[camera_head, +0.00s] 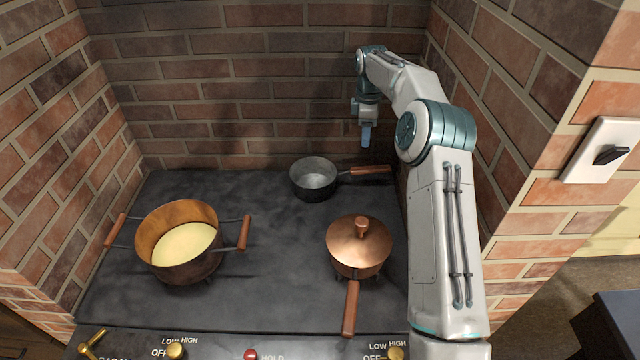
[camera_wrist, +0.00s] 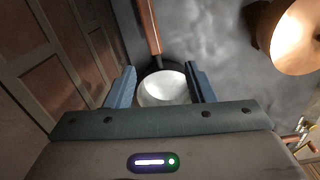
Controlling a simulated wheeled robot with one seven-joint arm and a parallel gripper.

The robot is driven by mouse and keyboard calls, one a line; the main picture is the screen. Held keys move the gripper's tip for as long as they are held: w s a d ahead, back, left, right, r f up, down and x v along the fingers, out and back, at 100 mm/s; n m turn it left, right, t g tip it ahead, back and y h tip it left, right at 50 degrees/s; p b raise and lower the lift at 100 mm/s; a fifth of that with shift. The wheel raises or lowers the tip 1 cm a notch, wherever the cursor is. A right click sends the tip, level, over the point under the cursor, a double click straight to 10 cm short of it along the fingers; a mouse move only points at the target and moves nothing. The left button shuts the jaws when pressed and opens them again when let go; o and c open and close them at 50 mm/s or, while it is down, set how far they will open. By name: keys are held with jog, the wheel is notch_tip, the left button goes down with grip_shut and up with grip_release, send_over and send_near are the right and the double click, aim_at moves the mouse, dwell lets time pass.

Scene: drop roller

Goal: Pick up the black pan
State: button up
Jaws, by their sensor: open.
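The black pan (camera_head: 313,182) is a small dark grey pot with a pale inside. It stands upright at the back of the stove, and its wooden handle (camera_head: 370,171) points right toward the brick wall. My gripper (camera_head: 366,136) points down above the handle side, apart from the pan, and holds nothing. In the wrist view the pan (camera_wrist: 163,88) shows between my two blue fingers, partly hidden by the gripper body. Its handle (camera_wrist: 150,28) runs up to the top edge there.
A copper pan with a lid (camera_head: 359,247) stands in front of the black pan, its handle toward the front. A two-handled copper pot (camera_head: 179,244) with yellow contents stands at the left. Brick walls close the back and sides. The stove top's middle (camera_head: 275,245) is clear.

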jog(key=n, duration=0.1)
send_over(368, 168)
notch_tip(368, 168, down, 4)
jog(key=f, duration=0.9)
jog(key=shift+w+a+p, duration=0.3)
jog(key=shift+a, duration=0.05)
jog(key=f, duration=0.1)
jog(key=f+p, duration=0.1)
jog(key=f, duration=0.2)
jog(key=shift+s+d+f, duration=0.3)
jog(key=shift+f, duration=0.5)
jog(key=shift+w, duration=0.1)
grip_shut()
